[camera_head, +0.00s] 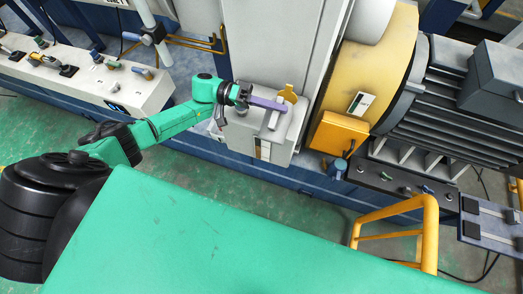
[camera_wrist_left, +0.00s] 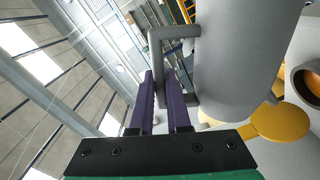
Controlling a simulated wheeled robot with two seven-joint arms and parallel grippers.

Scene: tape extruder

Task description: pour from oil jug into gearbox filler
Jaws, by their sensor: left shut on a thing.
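My left gripper (camera_head: 268,103) has its purple fingers at the top of the light grey gearbox housing (camera_head: 240,132). In the left wrist view the fingers (camera_wrist_left: 165,88) are shut on the handle of the grey oil jug (camera_wrist_left: 245,60). The jug is a large grey cylinder with a squared handle and a small spout at its right side. In the head view the jug (camera_head: 272,119) is a small grey shape by the fingers. A round opening with an orange inside (camera_wrist_left: 309,86), perhaps the filler, lies right of the jug, apart from it. My right gripper is out of view.
A yellow flap (camera_head: 288,93) stands beside the fingers; a yellow disc (camera_wrist_left: 280,123) shows below the jug's spout. An orange box (camera_head: 338,133) and a large motor (camera_head: 440,100) stand to the right. A yellow rail (camera_head: 430,230) is in front.

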